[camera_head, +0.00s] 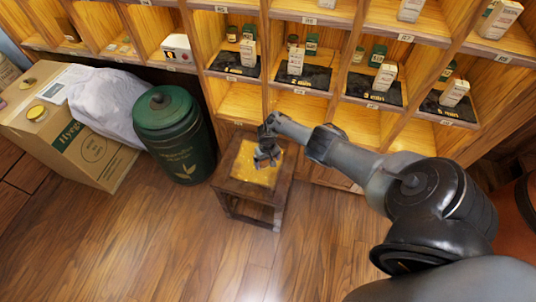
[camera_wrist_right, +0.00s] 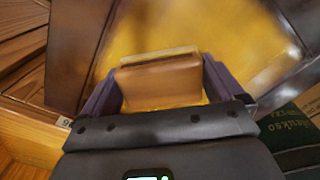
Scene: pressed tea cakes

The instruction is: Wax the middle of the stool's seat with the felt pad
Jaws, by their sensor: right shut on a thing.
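The stool (camera_head: 252,180) stands on the floor in front of the shelves, with a dark wooden frame and a yellow seat middle. My right gripper (camera_head: 266,161) is over the seat in the head view. In the right wrist view my right gripper (camera_wrist_right: 160,88) is shut on the felt pad (camera_wrist_right: 160,80), a tan block with a pale layer along its far edge. The yellow seat middle (camera_wrist_right: 225,35) lies behind and below the pad. I cannot tell whether the pad touches the seat. My left gripper is not in view.
Shelves (camera_head: 236,103) with small jars and packets rise behind the stool. The floor (camera_head: 150,240) in front is clear.

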